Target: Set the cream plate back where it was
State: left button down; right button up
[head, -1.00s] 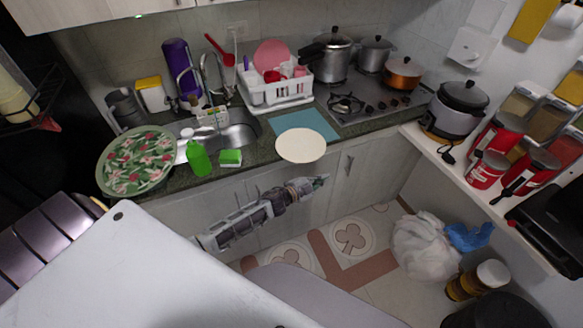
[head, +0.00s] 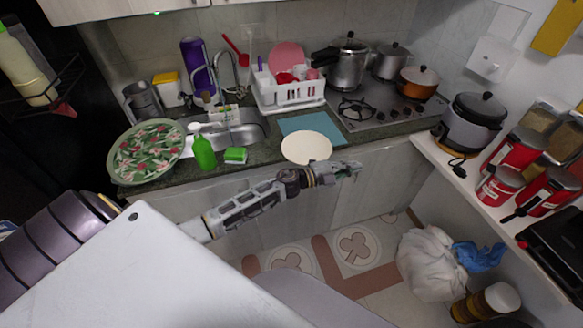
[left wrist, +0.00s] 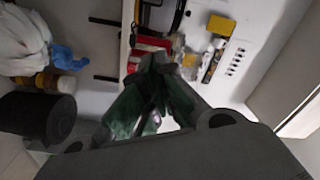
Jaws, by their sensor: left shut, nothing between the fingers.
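The cream plate (head: 306,147) lies at the front edge of the dark counter, just in front of the blue-green mat (head: 311,127). It looks flat, and part of it may overhang the edge. My left gripper (head: 355,170) is to the right of the plate and a little lower, in front of the cabinet doors, apart from the plate. It is shut and empty. In the left wrist view its dark green fingers (left wrist: 158,95) point toward the right-hand shelf, and the plate is not in that view. My right gripper is not in view.
A green bottle (head: 203,152), a green sponge (head: 235,155) and a floral tray (head: 147,152) stand left of the plate. A white dish rack (head: 290,93) and stove (head: 385,108) are behind. A shelf (head: 468,183) with a cooker and red cans is at right.

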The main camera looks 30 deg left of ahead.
pick_arm(q)
jog(key=s+d+r+m+g, duration=0.35)
jog(key=s+m+g, duration=0.45)
jog(key=m+g, duration=0.5)
jog(key=s+a+r+m+y, duration=0.1)
jog(key=s+a+y, duration=0.1)
jog(key=a+y, duration=0.4)
jog(key=s+a+r+m+y+b, duration=0.1)
jog(key=a+y, duration=0.5)
jog(key=a, duration=1)
jog(key=shift+s+a+r+m+g, duration=0.3)
jog(key=shift+s+a+r+g, duration=0.05)
jog(key=shift+r+g, duration=0.05)
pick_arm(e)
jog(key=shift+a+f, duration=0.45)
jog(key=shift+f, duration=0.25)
pick_arm(q)
jog(key=shift+f, duration=0.1)
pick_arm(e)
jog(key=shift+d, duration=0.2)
